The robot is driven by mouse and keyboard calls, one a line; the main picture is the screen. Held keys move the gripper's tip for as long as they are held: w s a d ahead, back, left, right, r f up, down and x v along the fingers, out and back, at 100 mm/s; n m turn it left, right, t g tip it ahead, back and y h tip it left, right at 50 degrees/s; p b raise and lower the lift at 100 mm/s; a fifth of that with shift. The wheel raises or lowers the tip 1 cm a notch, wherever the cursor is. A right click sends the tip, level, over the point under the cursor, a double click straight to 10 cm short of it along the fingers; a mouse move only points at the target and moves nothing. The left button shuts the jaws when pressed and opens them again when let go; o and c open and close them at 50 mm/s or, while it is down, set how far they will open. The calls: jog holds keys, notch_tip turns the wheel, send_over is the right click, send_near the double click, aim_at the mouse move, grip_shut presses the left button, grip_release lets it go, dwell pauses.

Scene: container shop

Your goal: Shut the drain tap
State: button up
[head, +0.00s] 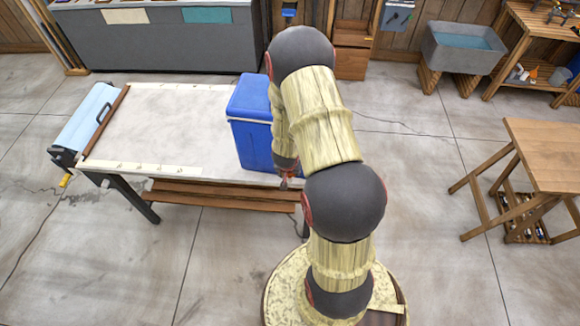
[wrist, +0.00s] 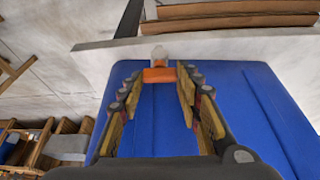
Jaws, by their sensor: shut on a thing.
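A blue cooler box (head: 250,115) stands on the right end of the workbench, partly hidden behind my arm in the head view. Its blue wall (wrist: 265,110) fills much of the wrist view. The drain tap (wrist: 159,74), an orange piece with a pale grey end, sits between my fingertips near the edge of the cooler. My gripper (wrist: 157,78) is shut on the tap, one finger on each side. In the head view my gripper (head: 287,180) is small beside the cooler's lower front, and the tap cannot be made out there.
The workbench (head: 165,125) has a clear pale top, with a light-blue roll-like item (head: 85,122) at its left end. A wooden shelf (head: 220,195) runs below its front edge. A wooden table (head: 545,150) stands at the right. A grey sink (head: 460,48) is at the back.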

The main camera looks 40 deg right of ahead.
jog(key=shift+w+m+p, duration=0.1)
jog(key=shift+m+p, duration=0.3)
jog(key=shift+p, duration=0.1)
jog(key=o, duration=1.2)
jog(key=shift+c, duration=0.2)
jog(key=v, duration=1.2)
jog(key=shift+a, duration=0.2)
jog(key=shift+w, duration=0.15)
